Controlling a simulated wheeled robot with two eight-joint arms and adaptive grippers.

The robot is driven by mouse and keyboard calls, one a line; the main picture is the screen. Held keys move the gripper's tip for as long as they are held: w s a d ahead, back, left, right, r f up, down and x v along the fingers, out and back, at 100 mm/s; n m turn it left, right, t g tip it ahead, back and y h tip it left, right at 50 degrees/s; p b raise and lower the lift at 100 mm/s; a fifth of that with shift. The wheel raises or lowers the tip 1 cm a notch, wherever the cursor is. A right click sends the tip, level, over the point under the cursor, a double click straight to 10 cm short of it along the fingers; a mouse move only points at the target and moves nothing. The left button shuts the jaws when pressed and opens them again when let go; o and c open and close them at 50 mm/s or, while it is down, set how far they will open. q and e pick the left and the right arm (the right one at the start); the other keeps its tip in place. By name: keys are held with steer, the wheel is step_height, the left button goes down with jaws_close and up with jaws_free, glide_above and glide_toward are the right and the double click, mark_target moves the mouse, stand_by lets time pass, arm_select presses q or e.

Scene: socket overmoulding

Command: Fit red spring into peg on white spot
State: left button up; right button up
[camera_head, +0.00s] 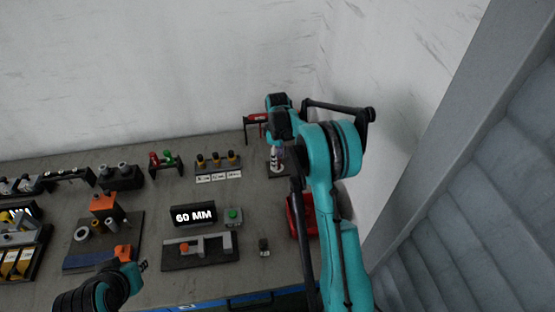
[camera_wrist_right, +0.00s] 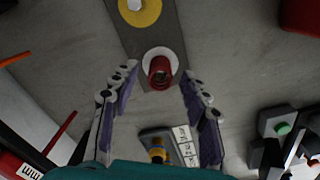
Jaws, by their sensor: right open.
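The red spring (camera_wrist_right: 160,70) stands upright on the white spot (camera_wrist_right: 147,58) of a dark plate (camera_wrist_right: 124,38). Its open end faces the camera; I cannot clearly make out the peg inside it. My right gripper (camera_wrist_right: 159,85) is open, its purple-padded fingers apart on either side of the spring and not visibly touching it. In the head view the right gripper (camera_head: 277,156) is over the plate at the back right, and the spring is not clearly visible there. My left gripper (camera_head: 140,265) is at the lower left; its fingers are too small to judge.
A yellow spot (camera_wrist_right: 152,14) with a pale peg lies farther along the same plate. A rack with yellow-topped parts (camera_head: 217,164) stands left of the right gripper. A red bin (camera_head: 295,218) is in front of it. A fixture marked 60 MM (camera_head: 194,214) stands mid-bench.

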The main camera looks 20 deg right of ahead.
step_height(320, 180, up, 11)
stand_by(0.3)
stand_by(0.4)
steer(key=s+a+r+m+t, duration=0.2)
steer(key=s+a+r, duration=0.25)
steer(key=s, duration=0.25)
steer(key=s+a+r+m+t, duration=0.1)
steer(key=s+a+r+m, duration=0.1)
steer(key=s+a+r, duration=0.3)
steer(key=s+a+f+m+t, duration=0.2)
steer(key=s, duration=0.6)
steer(key=s+a+f+m+t, duration=0.2)
steer(key=s+f+m, duration=0.1)
steer(key=s, duration=0.6)
steer(key=shift+s+f, duration=0.2)
steer(key=shift+s, duration=0.05)
